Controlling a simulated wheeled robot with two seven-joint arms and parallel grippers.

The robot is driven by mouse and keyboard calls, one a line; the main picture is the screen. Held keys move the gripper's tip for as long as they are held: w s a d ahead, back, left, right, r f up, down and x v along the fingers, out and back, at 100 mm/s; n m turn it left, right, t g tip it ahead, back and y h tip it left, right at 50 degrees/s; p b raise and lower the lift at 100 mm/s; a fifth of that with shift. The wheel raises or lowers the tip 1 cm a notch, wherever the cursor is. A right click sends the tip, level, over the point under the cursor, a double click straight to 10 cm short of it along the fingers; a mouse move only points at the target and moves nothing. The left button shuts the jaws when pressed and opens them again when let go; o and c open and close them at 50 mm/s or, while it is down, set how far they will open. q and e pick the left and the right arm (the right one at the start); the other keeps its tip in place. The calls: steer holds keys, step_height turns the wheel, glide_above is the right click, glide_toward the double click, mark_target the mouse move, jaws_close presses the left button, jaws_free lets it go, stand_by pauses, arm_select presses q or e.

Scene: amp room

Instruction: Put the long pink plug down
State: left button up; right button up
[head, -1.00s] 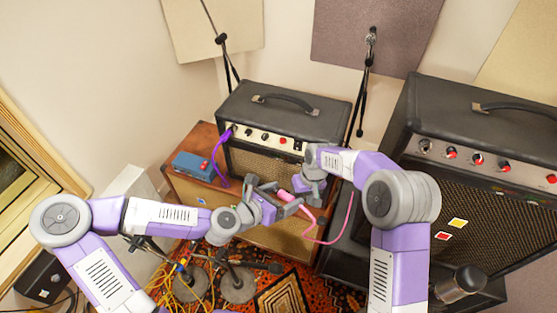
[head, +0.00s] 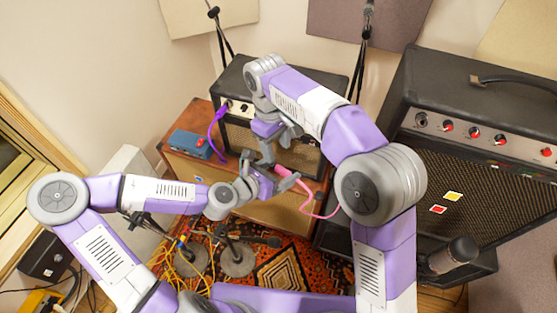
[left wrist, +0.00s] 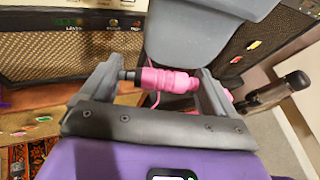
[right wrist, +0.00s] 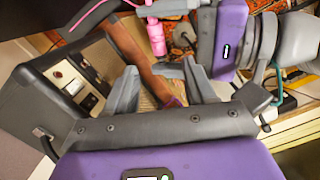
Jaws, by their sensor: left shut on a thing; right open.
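The long pink plug (head: 284,172) is held across my left gripper (head: 280,171), in front of the small amp. In the left wrist view the plug (left wrist: 165,80) lies between the two shut fingers, its dark tip at the left finger. A pink cable (head: 306,205) hangs from it to the right. The plug also shows at the top of the right wrist view (right wrist: 155,38). My right gripper is open in its own view (right wrist: 160,88), with nothing held between its fingers. In the head view it is above the plug, over the small amp's front, its fingers partly hidden by its arm.
The small black amp (head: 238,137) stands on a wooden cabinet (head: 250,208). A purple cable (head: 214,128) runs from its panel past a blue pedal box (head: 190,145). A large black amp (head: 470,190) stands at right. Microphone stands (head: 237,260) and yellow cables occupy the rug.

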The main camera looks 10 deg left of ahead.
mark_target(279, 168)
steer(key=f, duration=0.5)
steer(key=d+f, duration=0.1)
steer(key=f, duration=0.2)
steer(key=shift+s+f, duration=0.3)
jaws_close()
arm_select(q)
steer(key=o, duration=0.8)
arm_select(e)
steer(key=shift+a, duration=0.1)
